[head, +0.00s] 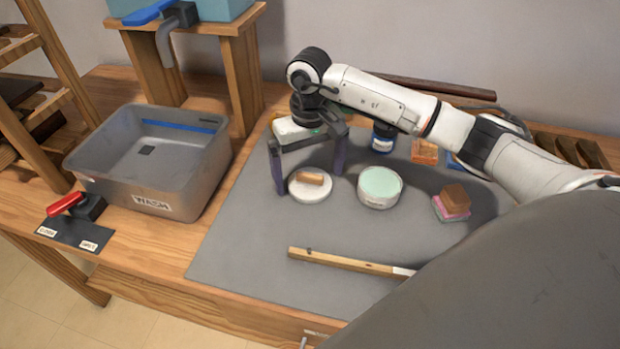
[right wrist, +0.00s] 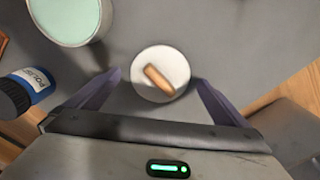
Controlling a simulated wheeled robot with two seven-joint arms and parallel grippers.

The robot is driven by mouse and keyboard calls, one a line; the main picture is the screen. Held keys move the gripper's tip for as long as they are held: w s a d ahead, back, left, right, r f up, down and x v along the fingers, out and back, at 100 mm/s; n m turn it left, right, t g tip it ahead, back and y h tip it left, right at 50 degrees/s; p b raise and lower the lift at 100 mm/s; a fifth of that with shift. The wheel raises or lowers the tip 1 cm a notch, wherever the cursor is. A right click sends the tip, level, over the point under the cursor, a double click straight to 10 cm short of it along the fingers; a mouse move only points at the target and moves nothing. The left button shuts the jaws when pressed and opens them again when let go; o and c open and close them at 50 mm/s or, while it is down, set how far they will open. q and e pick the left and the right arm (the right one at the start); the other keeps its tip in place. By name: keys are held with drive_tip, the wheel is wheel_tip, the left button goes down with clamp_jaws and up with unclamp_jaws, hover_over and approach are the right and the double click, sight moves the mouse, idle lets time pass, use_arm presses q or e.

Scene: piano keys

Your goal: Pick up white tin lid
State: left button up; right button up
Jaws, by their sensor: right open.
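The white tin lid (head: 309,190) is a round white disc with a tan bar-shaped handle (head: 313,178) on top. It lies flat on the grey mat. My right gripper (head: 308,186) is open above the lid, with one finger to each side of it in the head view. In the right wrist view the lid (right wrist: 152,84) sits between and just beyond the open fingers (right wrist: 152,84), with its handle (right wrist: 158,80) slanted. The open tin (head: 380,187) with pale green contents stands to the right of the lid. My left gripper is not in view.
A grey wash basin (head: 185,180) stands at the left, with a red-handled lever (head: 68,204) in front. A wooden stick (head: 340,262) lies at the mat's front. A blue polish jar (head: 383,137) and coloured blocks (head: 452,202) are at the right. The mat's left part is clear.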

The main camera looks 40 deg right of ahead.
drive_tip(key=shift+f, duration=0.3)
drive_tip(key=c, duration=1.1)
